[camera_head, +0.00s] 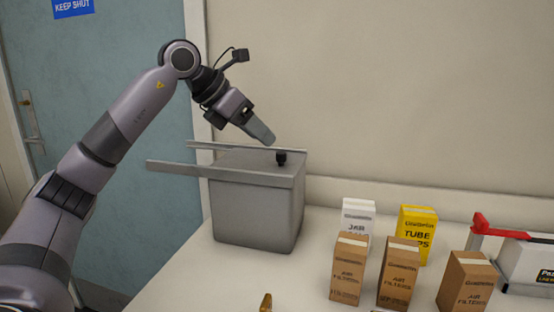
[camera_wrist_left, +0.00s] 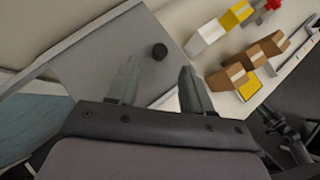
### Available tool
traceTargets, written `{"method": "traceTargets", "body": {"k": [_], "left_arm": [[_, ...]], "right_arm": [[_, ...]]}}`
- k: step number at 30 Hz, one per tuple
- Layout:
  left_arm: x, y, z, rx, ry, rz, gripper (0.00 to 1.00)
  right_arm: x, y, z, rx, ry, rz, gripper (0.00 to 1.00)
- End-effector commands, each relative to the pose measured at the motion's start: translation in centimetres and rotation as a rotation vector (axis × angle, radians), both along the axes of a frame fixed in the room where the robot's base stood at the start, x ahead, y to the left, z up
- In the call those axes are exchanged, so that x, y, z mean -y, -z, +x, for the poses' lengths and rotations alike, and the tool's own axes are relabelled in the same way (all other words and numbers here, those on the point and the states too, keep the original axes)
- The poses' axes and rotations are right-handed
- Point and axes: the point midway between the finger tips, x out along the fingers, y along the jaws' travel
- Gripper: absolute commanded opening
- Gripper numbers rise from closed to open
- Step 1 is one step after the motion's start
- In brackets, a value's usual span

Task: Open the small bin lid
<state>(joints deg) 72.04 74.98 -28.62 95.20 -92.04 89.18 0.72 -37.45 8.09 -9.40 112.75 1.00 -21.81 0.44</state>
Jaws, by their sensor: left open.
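The small grey bin (camera_head: 255,212) stands on the white counter against the back wall, left of the boxes. Its flat grey lid (camera_head: 235,163) lies on top, between two long rails that stick out to the left. A black knob (camera_head: 281,158) stands up from the lid. In the left wrist view, the knob (camera_wrist_left: 159,50) shows just beyond the fingertips, roughly midway between them, on the lid (camera_wrist_left: 105,55). My left gripper (camera_head: 268,138) is open and empty, tilted down above the lid, apart from the knob.
Brown air filter boxes (camera_head: 347,272), a white box (camera_head: 357,217) and a yellow tube box (camera_head: 415,235) stand right of the bin. A red-handled item (camera_head: 482,222) is at the far right. A blue-grey door (camera_head: 110,110) is behind my left arm. Counter in front of the bin is mostly clear.

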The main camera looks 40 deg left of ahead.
Motion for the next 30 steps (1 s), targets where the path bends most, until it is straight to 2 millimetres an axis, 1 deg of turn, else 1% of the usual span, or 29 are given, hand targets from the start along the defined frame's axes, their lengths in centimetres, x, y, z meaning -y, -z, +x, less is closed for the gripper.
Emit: {"method": "traceTargets", "body": {"k": [7,12,16,23,26,27,28,30], "left_arm": [[0.8,2.7,2.6,-0.003,0.002,-0.001,0.50],[1.2,4.0,3.9,0.000,0.001,-0.001,0.50],[1.3,4.5,4.4,-0.001,0.001,0.001,0.50],[1.3,4.6,4.4,0.000,0.001,0.001,0.50],[1.3,4.6,4.4,0.000,0.001,0.001,0.21],[1.3,4.5,4.4,0.000,0.001,0.001,0.08],[1.3,4.5,4.4,0.000,0.001,0.001,0.00],[1.3,4.5,4.4,0.000,0.000,0.000,0.00]], "right_arm": [[0.0,-0.3,0.3,0.011,-0.001,0.002,0.43],[-0.1,-0.4,0.5,0.014,-0.001,0.003,0.43],[-0.1,-0.4,0.4,0.014,-0.002,0.002,0.43],[-0.1,-0.3,0.4,0.013,-0.002,0.002,0.43],[-0.1,-0.3,0.4,0.013,-0.002,0.002,0.43],[-0.1,-0.3,0.4,0.013,-0.002,0.002,0.43],[-0.1,-0.3,0.4,0.013,-0.002,0.002,0.43],[-0.1,-0.3,0.4,0.012,-0.002,0.002,0.43]]}}
